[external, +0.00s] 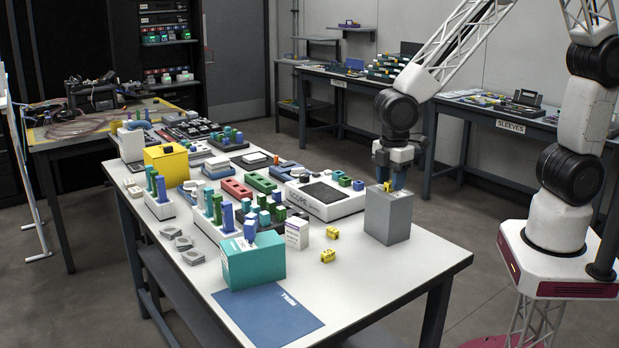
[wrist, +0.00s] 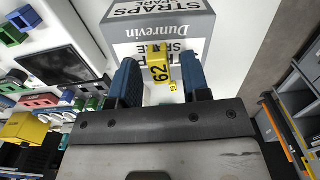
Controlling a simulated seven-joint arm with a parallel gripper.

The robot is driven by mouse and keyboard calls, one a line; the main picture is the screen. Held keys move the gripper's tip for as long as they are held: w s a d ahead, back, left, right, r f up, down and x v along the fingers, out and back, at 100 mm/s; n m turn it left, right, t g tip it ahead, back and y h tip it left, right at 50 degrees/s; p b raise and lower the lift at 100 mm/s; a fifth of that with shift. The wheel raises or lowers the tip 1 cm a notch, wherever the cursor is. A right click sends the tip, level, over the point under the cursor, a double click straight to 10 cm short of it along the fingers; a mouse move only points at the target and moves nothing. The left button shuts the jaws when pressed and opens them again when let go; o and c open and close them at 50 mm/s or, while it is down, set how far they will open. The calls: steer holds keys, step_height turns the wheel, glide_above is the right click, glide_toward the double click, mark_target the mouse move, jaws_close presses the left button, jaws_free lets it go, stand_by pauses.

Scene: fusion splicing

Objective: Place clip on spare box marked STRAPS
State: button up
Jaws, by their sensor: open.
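The grey spare box (external: 388,218) stands at the right end of the white table; in the wrist view the box (wrist: 203,27) shows labels reading STRAPS and SPARE. A yellow clip (external: 387,187) appears to sit on the box's top; in the wrist view the clip (wrist: 160,72) bears the number 62. My gripper (external: 397,182) is right above the box, pointing down. In the wrist view my gripper (wrist: 162,82) has its blue fingers apart, one on each side of the clip. Whether a finger touches the clip cannot be told.
Two more yellow clips (external: 329,255) lie on the table left of the box, near a small white carton (external: 297,233). A teal box (external: 252,262) stands behind a blue mat (external: 268,315). A white device with a dark screen (external: 325,196) is left of my gripper.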

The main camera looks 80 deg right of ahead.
steer(key=shift+r, duration=0.15)
step_height(320, 180, up, 12)
stand_by(0.7)
stand_by(0.5)
steer(key=s+d+r+m+t, duration=0.1)
steer(key=s+d+r+m, duration=0.2)
steer(key=s+d, duration=0.5)
steer(key=s+d+r+m+t, duration=0.1)
steer(key=s+d+r+m, duration=0.3)
steer(key=s+d, duration=0.5)
steer(key=s+m, duration=0.2)
steer(key=s, duration=0.6)
steer(key=shift+d+r+t, duration=0.15)
steer(key=shift+d+t, duration=0.05)
steer(key=shift+t, duration=0.1)
